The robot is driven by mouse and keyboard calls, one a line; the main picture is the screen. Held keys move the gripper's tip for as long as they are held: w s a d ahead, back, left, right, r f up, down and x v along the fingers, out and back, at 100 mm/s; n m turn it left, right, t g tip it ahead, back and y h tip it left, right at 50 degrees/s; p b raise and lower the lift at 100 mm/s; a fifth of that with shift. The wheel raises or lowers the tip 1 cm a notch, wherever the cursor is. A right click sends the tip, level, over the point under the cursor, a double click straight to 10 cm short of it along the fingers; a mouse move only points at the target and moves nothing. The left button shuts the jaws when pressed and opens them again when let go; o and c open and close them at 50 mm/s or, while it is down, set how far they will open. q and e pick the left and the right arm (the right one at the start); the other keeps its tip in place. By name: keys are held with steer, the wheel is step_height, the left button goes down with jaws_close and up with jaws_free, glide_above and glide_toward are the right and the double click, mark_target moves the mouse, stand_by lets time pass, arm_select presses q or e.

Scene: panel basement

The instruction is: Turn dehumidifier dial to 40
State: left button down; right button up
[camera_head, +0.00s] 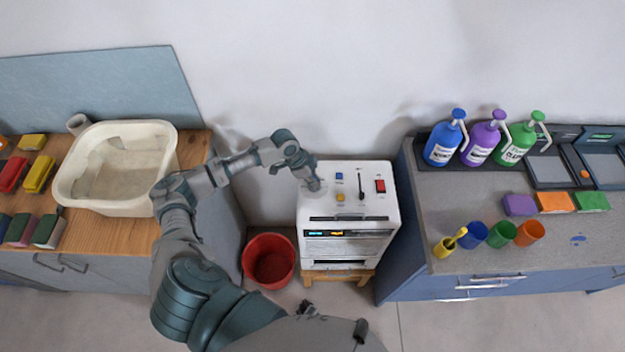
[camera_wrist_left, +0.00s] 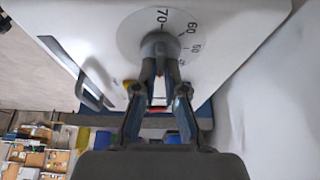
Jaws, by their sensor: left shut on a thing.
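The white dehumidifier (camera_head: 347,219) stands in the middle of the head view, on a small wooden stand. Its dial (camera_wrist_left: 160,44) shows in the left wrist view as a grey knob on a round scale plate, with 70, 60 and 50 readable; further marks are hidden by the fingers. My left gripper (camera_head: 314,184) reaches down onto the left part of the machine's top. In the left wrist view my left gripper (camera_wrist_left: 160,72) has its fingertips closed on the dial knob. Where the knob points cannot be told. My right gripper is not in view.
The top also has a blue button (camera_head: 339,176), a yellow button (camera_head: 340,198), a black lever (camera_head: 361,186) and a red switch (camera_head: 380,186). A red bucket (camera_head: 269,261) stands left of the machine. Counters flank it: a white basin (camera_head: 118,205) left, bottles and cups right.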

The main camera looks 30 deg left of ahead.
arm_select(q)
steer(key=shift+s+a+f, duration=0.1)
steer(key=shift+a+f, duration=0.1)
steer(key=shift+a, duration=0.1)
